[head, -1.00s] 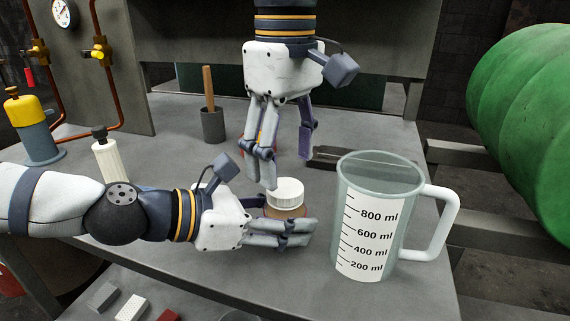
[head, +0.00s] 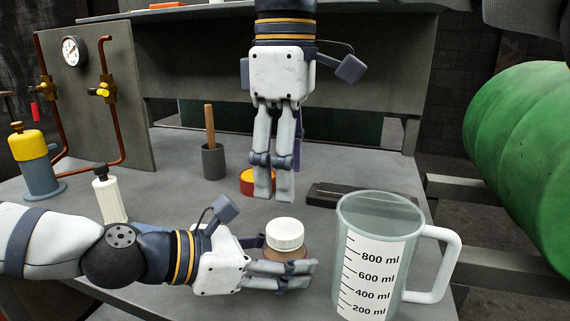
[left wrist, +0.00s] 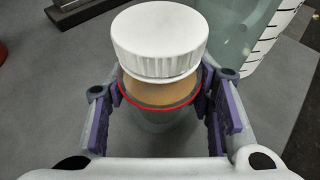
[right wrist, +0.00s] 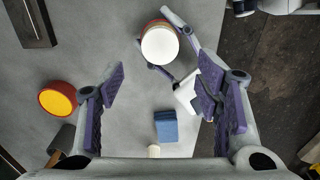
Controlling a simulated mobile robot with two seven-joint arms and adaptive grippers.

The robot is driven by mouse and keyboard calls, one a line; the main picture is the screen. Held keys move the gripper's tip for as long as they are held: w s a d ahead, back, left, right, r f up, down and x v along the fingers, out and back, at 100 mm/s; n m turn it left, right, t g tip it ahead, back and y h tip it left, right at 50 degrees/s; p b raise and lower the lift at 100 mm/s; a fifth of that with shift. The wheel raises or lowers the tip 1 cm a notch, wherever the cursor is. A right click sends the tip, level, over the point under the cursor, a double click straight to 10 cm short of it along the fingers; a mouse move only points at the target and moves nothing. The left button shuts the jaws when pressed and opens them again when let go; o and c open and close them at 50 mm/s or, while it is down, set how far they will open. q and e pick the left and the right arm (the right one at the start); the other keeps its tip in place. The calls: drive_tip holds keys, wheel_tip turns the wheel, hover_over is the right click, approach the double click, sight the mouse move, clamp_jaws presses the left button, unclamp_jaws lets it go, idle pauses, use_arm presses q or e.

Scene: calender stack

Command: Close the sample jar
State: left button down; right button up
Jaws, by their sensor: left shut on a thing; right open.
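The sample jar is a brown-tan jar (left wrist: 160,92) with a red ring, standing on the grey bench. A white ribbed lid (head: 285,233) sits on top of it; I cannot tell how tightly it is seated. My left gripper (head: 300,275) is shut around the jar's body below the lid, with a finger on each side in the left wrist view. My right gripper (head: 274,198) is open and empty, pointing down, apart from the lid and behind it. In the right wrist view the lid (right wrist: 160,46) shows beyond the fingertips.
A measuring jug (head: 375,255) stands close right of the jar. A red and yellow round container (head: 249,180), a dark flat tray (head: 330,193) and a grey cup with a stick (head: 213,162) are behind. A white bottle (head: 110,196) stands at left.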

sight(285, 227)
wheel_tip(285, 227, down, 8)
idle(0.5)
drive_tip(key=c, duration=1.2)
drive_tip(key=o, duration=1.3)
drive_tip(key=shift+o, duration=0.2)
wheel_tip(285, 227, up, 12)
